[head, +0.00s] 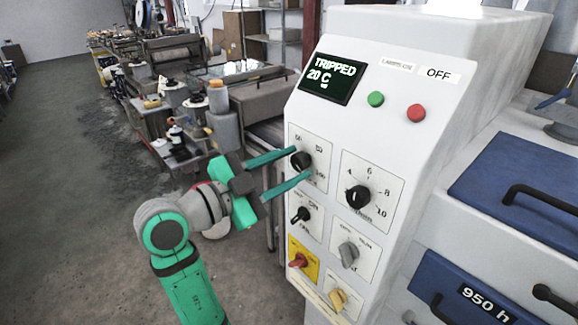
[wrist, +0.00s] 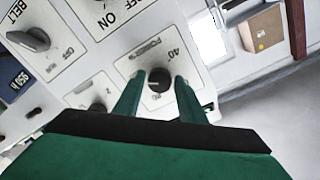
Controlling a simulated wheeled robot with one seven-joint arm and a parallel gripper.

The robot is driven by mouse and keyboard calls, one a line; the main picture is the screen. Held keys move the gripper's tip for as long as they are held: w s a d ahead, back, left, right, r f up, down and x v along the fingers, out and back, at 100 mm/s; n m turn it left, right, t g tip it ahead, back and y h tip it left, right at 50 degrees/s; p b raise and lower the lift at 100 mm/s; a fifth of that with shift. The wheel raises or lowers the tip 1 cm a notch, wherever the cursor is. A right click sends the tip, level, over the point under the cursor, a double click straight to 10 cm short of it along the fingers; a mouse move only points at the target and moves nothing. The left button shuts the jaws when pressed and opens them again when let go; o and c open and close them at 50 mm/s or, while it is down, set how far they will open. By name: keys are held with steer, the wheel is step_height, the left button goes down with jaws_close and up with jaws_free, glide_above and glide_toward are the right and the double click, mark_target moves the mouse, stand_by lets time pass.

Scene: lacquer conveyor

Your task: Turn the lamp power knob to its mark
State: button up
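The lamp power knob (head: 301,160) is a round black knob on a white scale plate at the upper left of the control panel; the numbers 60, 80 and 100 partly show. In the wrist view the knob (wrist: 158,80) sits between my fingers, with "POWER %" and 40 printed near it. My gripper (head: 304,162) is open, with its green fingertips on either side of the knob. In the wrist view, gaps show between the knob and both fingers (wrist: 159,84). Which number the knob points to, and its target mark, I cannot make out.
A larger black knob (head: 358,197) is close on the right. A black switch (head: 300,215), grey switch (head: 348,254), red switch (head: 298,261) and yellow switch (head: 338,299) sit below. The display (head: 333,78) reads "TRIPPED 20 C". Green (head: 376,99) and red (head: 416,113) buttons are above.

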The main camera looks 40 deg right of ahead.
steer(key=c, duration=0.6)
steer(key=shift+n, duration=0.3)
steer(key=n, duration=0.3)
steer(key=shift+f+n, duration=0.1)
steer(key=shift+n, duration=0.3)
steer(key=n, duration=0.3)
steer(key=shift+s+n, duration=0.1)
steer(key=shift+n, duration=0.2)
steer(key=n, duration=0.4)
steer(key=shift+n, duration=0.3)
steer(key=shift+n+t, duration=0.3)
steer(key=shift+n, duration=1.4)
